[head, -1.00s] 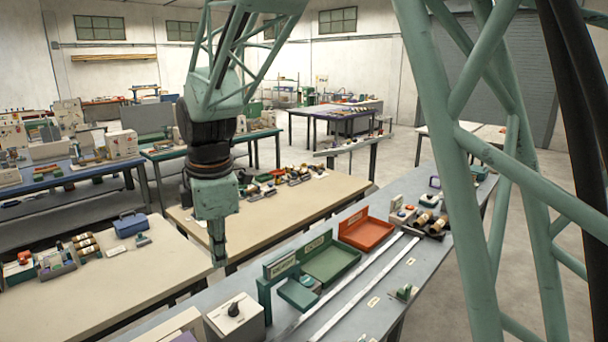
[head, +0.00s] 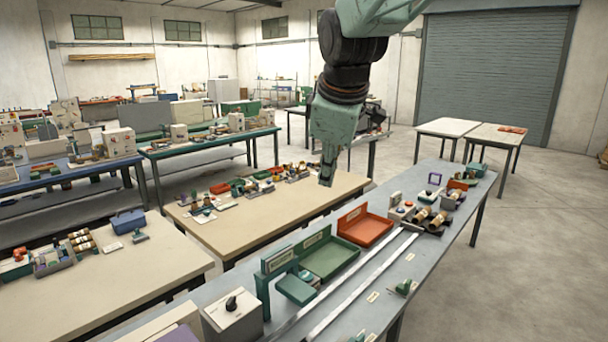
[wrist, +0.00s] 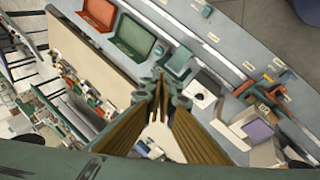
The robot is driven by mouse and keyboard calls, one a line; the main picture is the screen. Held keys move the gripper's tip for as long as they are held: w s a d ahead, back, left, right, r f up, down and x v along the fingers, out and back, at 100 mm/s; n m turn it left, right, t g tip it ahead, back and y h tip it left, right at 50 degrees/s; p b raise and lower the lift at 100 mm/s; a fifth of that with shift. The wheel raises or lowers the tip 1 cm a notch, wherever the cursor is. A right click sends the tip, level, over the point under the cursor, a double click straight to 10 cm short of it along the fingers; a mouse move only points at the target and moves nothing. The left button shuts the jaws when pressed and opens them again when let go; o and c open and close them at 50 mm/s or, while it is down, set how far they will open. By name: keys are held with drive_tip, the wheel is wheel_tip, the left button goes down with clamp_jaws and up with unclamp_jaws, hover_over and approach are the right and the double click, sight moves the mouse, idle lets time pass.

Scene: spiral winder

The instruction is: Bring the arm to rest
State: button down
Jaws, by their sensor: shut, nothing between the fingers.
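My gripper (head: 327,180) hangs pointing down from my green arm in the upper middle of the head view. It is in the air over the far end of the beige table and left of the orange tray. Its fingers are together and nothing shows between them. In the wrist view the gripper (wrist: 161,80) shows its fingers meeting at the tip, well above the benches.
The grey bench (head: 360,305) carries an orange tray (head: 366,230), a green tray (head: 330,258) and a white box with a black knob (head: 233,319). A beige table (head: 270,215) holds several small parts. Open floor (head: 540,240) lies to the right.

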drive_tip(key=s+d+m+b, duration=0.1)
drive_tip(key=s+d+m, duration=0.2)
drive_tip(key=s+d, duration=0.3)
drive_tip(key=s+d+f+m+b, duration=0.2)
drive_tip(key=s+f, duration=0.3)
drive_tip(key=s, duration=0.7)
drive_tip(key=s+d+f+m+g+b, duration=0.1)
drive_tip(key=s+d+f+m+b, duration=0.2)
drive_tip(key=s, duration=1)
drive_tip(key=s+d+f+m+b, duration=0.2)
drive_tip(key=s+d+f+m, duration=0.2)
drive_tip(key=s, duration=0.8)
wheel_tip(320, 180, down, 3)
drive_tip(key=shift+s+d+r+m+g+h, duration=0.25)
drive_tip(key=shift+s+m+g+h, duration=0.15)
drive_tip(key=shift+m, duration=0.8)
drive_tip(key=shift+w+a, duration=0.1)
drive_tip(key=shift+a, duration=0.05)
